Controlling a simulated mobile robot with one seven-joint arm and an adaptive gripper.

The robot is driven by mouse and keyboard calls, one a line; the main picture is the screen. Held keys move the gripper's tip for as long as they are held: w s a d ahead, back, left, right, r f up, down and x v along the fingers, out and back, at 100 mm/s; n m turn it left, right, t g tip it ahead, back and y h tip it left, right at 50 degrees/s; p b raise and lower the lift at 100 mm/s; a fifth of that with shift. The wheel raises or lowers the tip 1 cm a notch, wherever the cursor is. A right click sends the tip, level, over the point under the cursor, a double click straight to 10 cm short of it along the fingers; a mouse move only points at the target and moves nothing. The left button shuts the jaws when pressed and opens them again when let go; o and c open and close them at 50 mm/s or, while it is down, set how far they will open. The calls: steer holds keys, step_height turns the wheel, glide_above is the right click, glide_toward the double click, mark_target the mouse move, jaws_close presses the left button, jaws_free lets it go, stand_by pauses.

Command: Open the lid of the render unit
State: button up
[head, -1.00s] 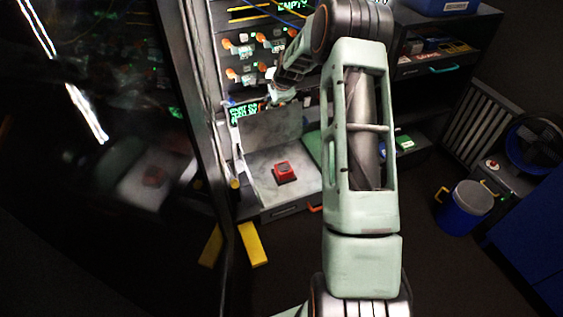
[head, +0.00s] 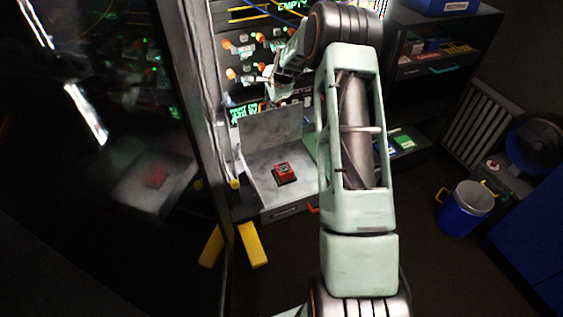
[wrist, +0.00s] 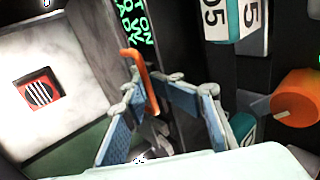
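The render unit appears to be the grey bay (head: 262,190) below the control panel, with a red block (head: 283,174) on its floor. A grey plate, apparently its lid (head: 272,132), stands upright at the back of the bay. In the wrist view an orange handle (wrist: 140,72) shows near the fingers, by the plate's edge. My gripper (head: 275,92) is above the plate's top edge in the head view. In the wrist view my gripper (wrist: 165,98) has its blue-padded fingers apart, with nothing clearly held. Contact with the handle cannot be told.
Orange knobs (head: 232,74) fill the panel behind; a large one (wrist: 297,98) is close on the right in the wrist view. A dark glossy panel (head: 110,150) stands left. Shelves (head: 430,70) and a blue bucket (head: 467,208) are on the right.

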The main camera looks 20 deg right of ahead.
steer(key=p+v, duration=0.1)
steer(key=v, duration=0.6)
steer(key=shift+s+f, duration=0.25)
steer(key=shift+s, duration=0.15)
stand_by(0.7)
